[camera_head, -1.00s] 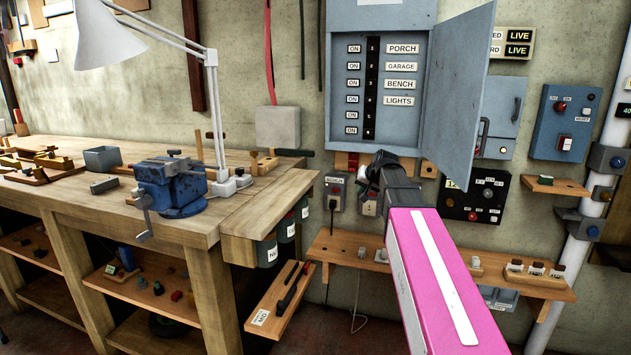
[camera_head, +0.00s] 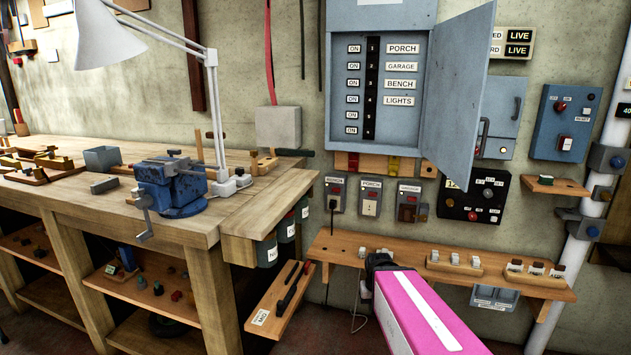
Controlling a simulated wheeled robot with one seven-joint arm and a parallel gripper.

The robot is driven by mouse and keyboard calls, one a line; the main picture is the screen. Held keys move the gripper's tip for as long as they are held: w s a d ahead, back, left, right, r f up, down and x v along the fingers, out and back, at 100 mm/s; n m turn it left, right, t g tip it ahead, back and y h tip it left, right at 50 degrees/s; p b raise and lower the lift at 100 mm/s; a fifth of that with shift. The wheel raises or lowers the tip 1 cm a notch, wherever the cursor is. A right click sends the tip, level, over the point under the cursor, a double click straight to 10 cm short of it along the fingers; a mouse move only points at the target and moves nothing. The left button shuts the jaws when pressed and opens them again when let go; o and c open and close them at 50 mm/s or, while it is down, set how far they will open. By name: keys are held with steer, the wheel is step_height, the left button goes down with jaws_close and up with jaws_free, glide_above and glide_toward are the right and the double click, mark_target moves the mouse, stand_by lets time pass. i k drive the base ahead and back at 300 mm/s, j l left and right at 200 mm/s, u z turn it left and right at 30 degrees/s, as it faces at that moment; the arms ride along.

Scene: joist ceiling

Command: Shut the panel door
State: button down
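The grey breaker panel (camera_head: 340,75) is mounted on the wall at upper centre, with a column of breakers and labels such as PORCH, GARAGE, BENCH and LIGHTS showing. Its panel door (camera_head: 458,85) stands open, hinged on the panel's right side and swung out to the right. A small dark handle (camera_head: 482,136) shows near the door's lower right edge. My gripper (camera_head: 378,262) is a dark shape at the end of my pink arm, well below the panel and door and apart from both. Its fingers are too hidden to tell open from shut.
A wooden shelf (camera_head: 335,246) with small blocks and switches runs beneath the outlets, close to my gripper. Black and blue control boxes (camera_head: 565,122) and a white pipe (camera_head: 590,170) are to the right. A workbench (camera_head: 120,200) with a vise and lamp fills the left.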

mark_target(461, 45)
steer(key=i+l+u, duration=0.2)
steer(key=l+u, duration=0.25)
steer(key=l, duration=0.75)
steer(key=l+u, duration=0.45)
steer(key=l, duration=0.75)
